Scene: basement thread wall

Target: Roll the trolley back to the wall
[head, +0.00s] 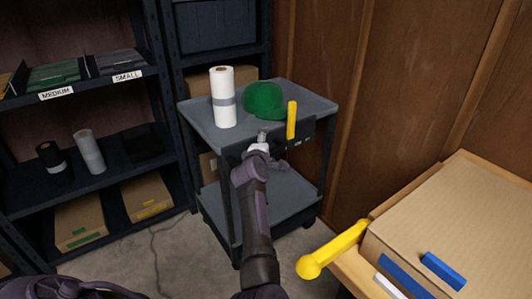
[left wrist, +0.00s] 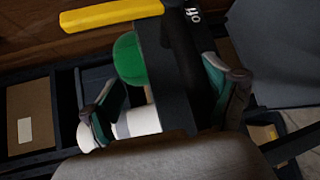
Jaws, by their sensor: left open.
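The trolley (head: 200,118) is grey with two shelves and stands beside the dark shelving, near the wooden wall (head: 400,90). On its top are a white roll (head: 223,98) with a grey band and a green rounded object (head: 265,101). A yellow lever (head: 291,120) stands up at its near side, by a dark panel. My left gripper (head: 270,150) is at that near side. In the left wrist view its open fingers (left wrist: 165,95) lie either side of a dark part of the trolley; I cannot tell whether they touch it. My right gripper is out of view.
Dark shelving (head: 110,175) with bins, rolls and boxes stands at the left. A cardboard box (head: 455,225) on a wooden surface fills the lower right, with a yellow round-ended bar (head: 335,250) beside it. Bare concrete floor (head: 180,250) shows before the trolley, with a cable on it.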

